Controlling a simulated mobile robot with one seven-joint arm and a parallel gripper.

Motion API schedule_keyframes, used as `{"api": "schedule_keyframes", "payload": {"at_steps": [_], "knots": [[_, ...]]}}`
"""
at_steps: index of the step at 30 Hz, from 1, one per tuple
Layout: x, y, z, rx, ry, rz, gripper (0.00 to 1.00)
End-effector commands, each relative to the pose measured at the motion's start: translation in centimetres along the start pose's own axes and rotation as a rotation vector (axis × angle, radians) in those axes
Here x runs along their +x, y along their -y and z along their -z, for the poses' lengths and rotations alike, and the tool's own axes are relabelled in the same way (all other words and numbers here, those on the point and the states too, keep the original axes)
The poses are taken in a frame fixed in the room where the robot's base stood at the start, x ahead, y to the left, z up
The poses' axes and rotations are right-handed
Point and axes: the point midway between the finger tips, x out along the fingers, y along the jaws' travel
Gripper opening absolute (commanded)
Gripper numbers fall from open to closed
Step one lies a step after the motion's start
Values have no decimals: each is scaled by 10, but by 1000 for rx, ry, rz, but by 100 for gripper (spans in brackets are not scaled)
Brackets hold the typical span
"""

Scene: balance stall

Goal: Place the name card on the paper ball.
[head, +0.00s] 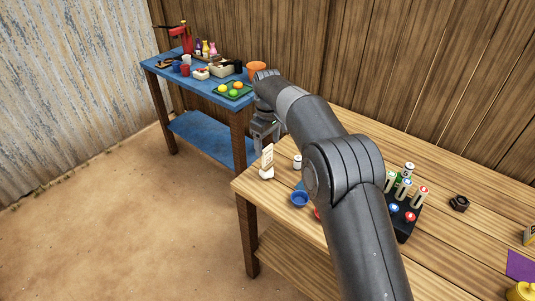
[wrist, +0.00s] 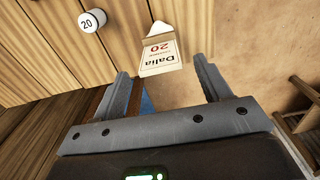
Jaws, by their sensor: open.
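The name card (head: 266,160) is cream and stands upright near the left corner of the wooden table. In the wrist view the name card (wrist: 160,55) reads "Dalia 20" upside down and lies ahead of the fingertips. My gripper (head: 263,146) is open just above and beside the card. In the wrist view my gripper (wrist: 162,68) has its fingers wide apart, with nothing held between them.
A white cylinder (head: 297,162), marked 20 in the wrist view (wrist: 92,20), stands near the card. A blue bowl (head: 299,200) is in front. A black stand (head: 404,217), a black nut (head: 459,203) and a purple sheet (head: 521,266) lie right. A cluttered blue table (head: 157,68) stands behind.

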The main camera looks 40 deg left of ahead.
Motion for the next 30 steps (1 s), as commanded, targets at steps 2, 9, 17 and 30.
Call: {"api": "schedule_keyframes", "payload": {"at_steps": [2, 9, 17, 30], "knots": [[-17, -1, 0, 0, -3, -2, 70], [-46, 0, 0, 0, 0, 0, 70], [-50, 0, 0, 0, 0, 0, 70], [-132, -45, -111, 236, -57, -54, 70]]}}
